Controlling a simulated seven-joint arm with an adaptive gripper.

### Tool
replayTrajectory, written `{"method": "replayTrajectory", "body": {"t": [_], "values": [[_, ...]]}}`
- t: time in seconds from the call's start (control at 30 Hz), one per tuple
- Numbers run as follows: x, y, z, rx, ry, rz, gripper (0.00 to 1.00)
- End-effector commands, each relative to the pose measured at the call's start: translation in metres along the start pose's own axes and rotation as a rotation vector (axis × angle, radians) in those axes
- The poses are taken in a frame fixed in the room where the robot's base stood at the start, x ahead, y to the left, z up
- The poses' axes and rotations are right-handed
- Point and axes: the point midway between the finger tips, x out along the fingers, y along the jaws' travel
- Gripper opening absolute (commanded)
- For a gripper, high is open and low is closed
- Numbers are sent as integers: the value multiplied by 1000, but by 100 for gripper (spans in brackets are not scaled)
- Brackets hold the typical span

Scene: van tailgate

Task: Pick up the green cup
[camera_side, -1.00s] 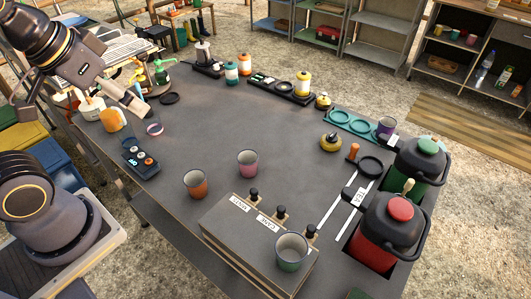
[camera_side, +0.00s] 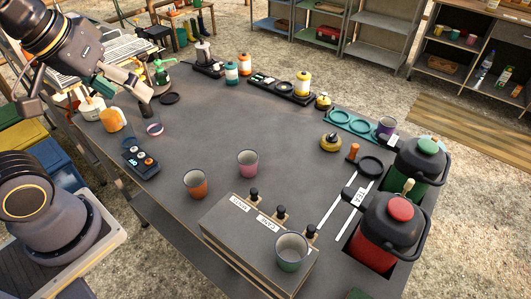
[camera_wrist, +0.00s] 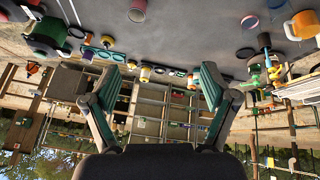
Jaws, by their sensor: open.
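The green cup (camera_side: 291,252) stands upright on the dark box with labelled knobs, at the near edge of the table in the side view. It looks empty, with a pale inside. I cannot make it out in the wrist view. My gripper (camera_side: 148,98) is above the far left part of the table, well away from the cup. In the wrist view my gripper (camera_wrist: 164,76) has its two fingers spread wide with nothing between them.
Red (camera_side: 391,232) and green (camera_side: 421,163) urns stand at the right.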

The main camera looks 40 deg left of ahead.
Motion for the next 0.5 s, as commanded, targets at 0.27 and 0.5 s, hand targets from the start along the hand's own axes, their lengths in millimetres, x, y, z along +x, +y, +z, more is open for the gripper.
{"method": "replayTrajectory", "body": {"t": [0.27,0.5], "values": [[-1,80,-51,-443,-171,40,85],[48,212,-33,-560,-418,-63,85]]}}
